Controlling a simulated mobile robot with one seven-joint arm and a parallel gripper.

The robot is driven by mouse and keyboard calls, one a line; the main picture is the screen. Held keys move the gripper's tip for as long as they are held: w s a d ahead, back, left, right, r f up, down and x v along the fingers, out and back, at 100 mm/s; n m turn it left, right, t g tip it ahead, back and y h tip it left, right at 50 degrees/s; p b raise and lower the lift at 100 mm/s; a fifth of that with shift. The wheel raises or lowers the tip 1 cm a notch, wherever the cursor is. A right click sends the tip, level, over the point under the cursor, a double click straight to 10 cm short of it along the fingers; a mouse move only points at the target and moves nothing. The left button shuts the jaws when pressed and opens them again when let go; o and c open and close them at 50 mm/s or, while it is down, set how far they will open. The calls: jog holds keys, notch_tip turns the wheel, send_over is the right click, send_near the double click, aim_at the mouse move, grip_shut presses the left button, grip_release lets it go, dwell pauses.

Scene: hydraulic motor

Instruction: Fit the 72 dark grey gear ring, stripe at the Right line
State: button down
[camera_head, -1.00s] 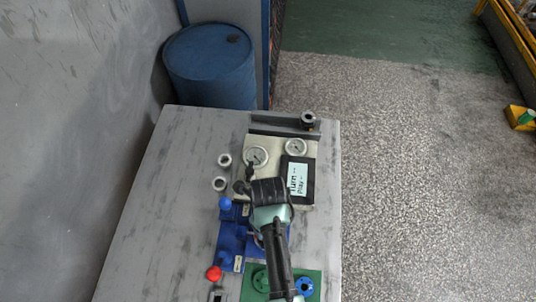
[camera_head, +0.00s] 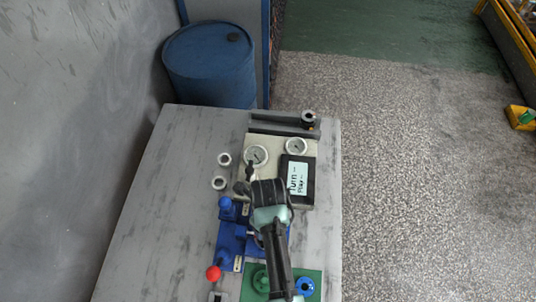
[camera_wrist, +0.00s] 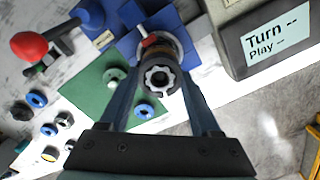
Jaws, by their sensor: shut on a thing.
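In the wrist view, my gripper (camera_wrist: 161,84) is shut on the dark grey gear ring (camera_wrist: 174,88), which has a toothed, pale opening facing the camera. A brownish round part shows just behind the ring, with a red mark (camera_wrist: 149,40) beyond it, in front of the blue motor body (camera_wrist: 185,40). I cannot tell whether the ring touches the part behind it. No stripe on the ring is clear. In the head view, my gripper (camera_head: 266,190) is over the blue fixture (camera_head: 230,243), and the ring is hidden there.
A gauge panel with a "Turn --, Play --" display (camera_head: 298,178) stands just beyond my gripper. A red-knobbed lever (camera_head: 214,273) is at lower left. A green mat (camera_wrist: 93,88) holds blue and green rings. Several loose rings lie on the bench at left in the wrist view.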

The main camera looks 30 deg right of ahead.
jog(key=shift+f, duration=0.25)
jog(key=shift+f, duration=0.45)
dwell(0.5)
grip_release()
dwell(0.3)
jog(key=shift+r, duration=0.1)
jog(key=shift+r+p, duration=3.45)
